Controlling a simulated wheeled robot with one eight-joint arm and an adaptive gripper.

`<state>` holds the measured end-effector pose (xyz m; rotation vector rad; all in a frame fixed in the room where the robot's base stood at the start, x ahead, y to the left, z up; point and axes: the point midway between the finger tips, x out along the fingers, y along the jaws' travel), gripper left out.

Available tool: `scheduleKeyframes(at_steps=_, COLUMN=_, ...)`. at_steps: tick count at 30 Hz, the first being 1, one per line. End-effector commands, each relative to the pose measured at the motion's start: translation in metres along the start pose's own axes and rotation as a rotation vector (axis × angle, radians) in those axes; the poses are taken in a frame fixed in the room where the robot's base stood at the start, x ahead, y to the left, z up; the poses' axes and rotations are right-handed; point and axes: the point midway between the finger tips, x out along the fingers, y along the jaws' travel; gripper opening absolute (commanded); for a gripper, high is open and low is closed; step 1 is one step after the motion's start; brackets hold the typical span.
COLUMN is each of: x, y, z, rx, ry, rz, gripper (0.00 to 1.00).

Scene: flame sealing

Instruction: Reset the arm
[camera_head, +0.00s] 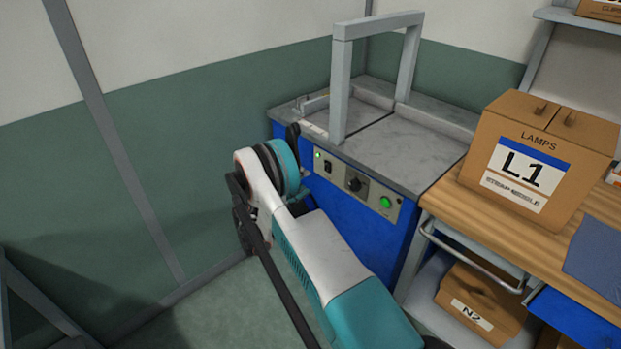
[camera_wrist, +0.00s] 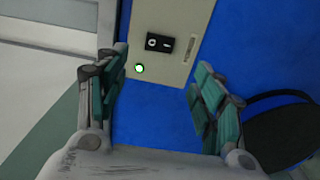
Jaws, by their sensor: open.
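My gripper (camera_wrist: 160,95) shows in the wrist view with its two teal-padded fingers spread apart and nothing between them. It faces the blue front of the strapping-type machine (camera_wrist: 150,110). A lit green lamp (camera_wrist: 140,68) and a black rocker switch (camera_wrist: 159,43) on the beige panel (camera_wrist: 185,30) lie beyond the fingers. In the head view my white and teal arm reaches to the machine's front left corner; the fingers are mostly hidden there. The machine (camera_head: 360,225) has a grey top, a grey arch (camera_head: 345,85) and a panel with a green button (camera_head: 385,202).
A wooden bench (camera_head: 435,208) adjoins the machine on the right. It bears a cardboard box marked L1 (camera_head: 480,130) and a blue-grey mat (camera_head: 598,258). A box marked N2 (camera_head: 485,300) sits below. The green and white wall (camera_head: 200,130) is behind; floor shows at lower left.

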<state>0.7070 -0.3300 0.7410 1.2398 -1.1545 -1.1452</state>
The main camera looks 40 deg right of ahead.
Motion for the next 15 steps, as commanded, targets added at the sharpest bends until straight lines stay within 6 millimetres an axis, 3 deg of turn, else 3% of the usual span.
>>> scheduleKeyframes(at_steps=5, x=-0.0111, y=0.0001, z=-0.0002, rx=0.000, ry=0.001, rz=0.000, gripper=0.62)
scheduleKeyframes(at_steps=15, x=-0.0118, y=0.0001, z=0.0000, rx=0.000, ry=0.000, rz=0.000, gripper=0.62)
